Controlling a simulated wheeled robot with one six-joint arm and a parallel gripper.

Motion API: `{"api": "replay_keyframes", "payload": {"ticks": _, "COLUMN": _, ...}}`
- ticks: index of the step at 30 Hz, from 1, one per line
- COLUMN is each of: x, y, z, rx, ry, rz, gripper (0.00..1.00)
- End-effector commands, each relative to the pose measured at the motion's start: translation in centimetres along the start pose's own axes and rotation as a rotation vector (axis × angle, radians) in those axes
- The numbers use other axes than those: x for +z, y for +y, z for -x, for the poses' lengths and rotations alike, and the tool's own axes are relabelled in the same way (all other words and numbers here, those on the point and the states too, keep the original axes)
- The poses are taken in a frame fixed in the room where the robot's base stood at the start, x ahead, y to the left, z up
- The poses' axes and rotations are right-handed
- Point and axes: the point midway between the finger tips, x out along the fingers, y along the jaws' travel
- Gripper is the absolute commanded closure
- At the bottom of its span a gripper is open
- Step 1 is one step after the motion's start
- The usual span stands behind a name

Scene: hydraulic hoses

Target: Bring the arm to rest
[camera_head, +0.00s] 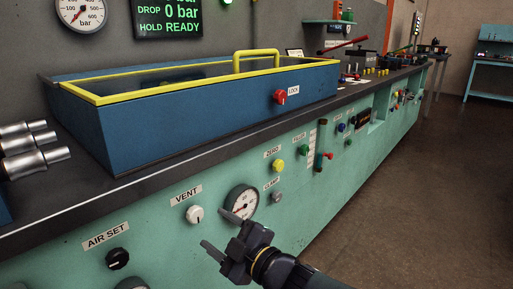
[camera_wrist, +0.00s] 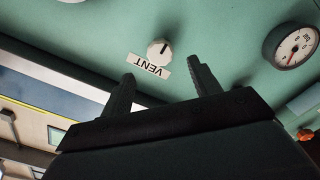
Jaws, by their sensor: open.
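My gripper (camera_head: 222,233) is in front of the green bench panel, low in the middle of the head view. Its two fingers are apart, with nothing between them. In the wrist view my gripper (camera_wrist: 162,82) also shows open, with the white VENT knob (camera_wrist: 159,49) beyond and between the fingertips. The VENT knob (camera_head: 194,214) is just up and left of the fingers in the head view. The fingers look apart from it, though the exact gap cannot be told. My arm comes in from the lower right.
A gauge (camera_head: 241,203) sits on the panel close behind the gripper. The black AIR SET knob (camera_head: 118,258) is to the left; the yellow ZERO button (camera_head: 278,165) and the CLAMP knob (camera_head: 277,197) are to the right. A blue box (camera_head: 200,110) with a yellow-framed lid stands above. Open floor (camera_head: 430,180) lies right.

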Motion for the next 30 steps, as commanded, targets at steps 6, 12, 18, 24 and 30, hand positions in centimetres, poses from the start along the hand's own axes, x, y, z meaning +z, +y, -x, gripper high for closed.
{"api": "replay_keyframes", "payload": {"ticks": 6, "x": 0.2, "y": -0.3, "z": -4.2, "rx": -0.001, "ry": 0.002, "rz": -0.001, "gripper": 0.41}}
{"api": "replay_keyframes", "payload": {"ticks": 12, "x": 0.1, "y": -0.2, "z": -6.5, "rx": -0.001, "ry": 0.0, "rz": -0.001, "gripper": 0.41}}
{"api": "replay_keyframes", "payload": {"ticks": 18, "x": -0.1, "y": 0.0, "z": -6.7, "rx": 0.0, "ry": -0.001, "rz": -0.033, "gripper": 0.41}}
{"api": "replay_keyframes", "payload": {"ticks": 24, "x": 0.0, "y": 0.0, "z": -6.7, "rx": 0.0, "ry": -0.001, "rz": -0.037, "gripper": 0.41}}
{"api": "replay_keyframes", "payload": {"ticks": 30, "x": 0.1, "y": 0.0, "z": -6.4, "rx": 0.001, "ry": -0.001, "rz": -0.017, "gripper": 0.41}}
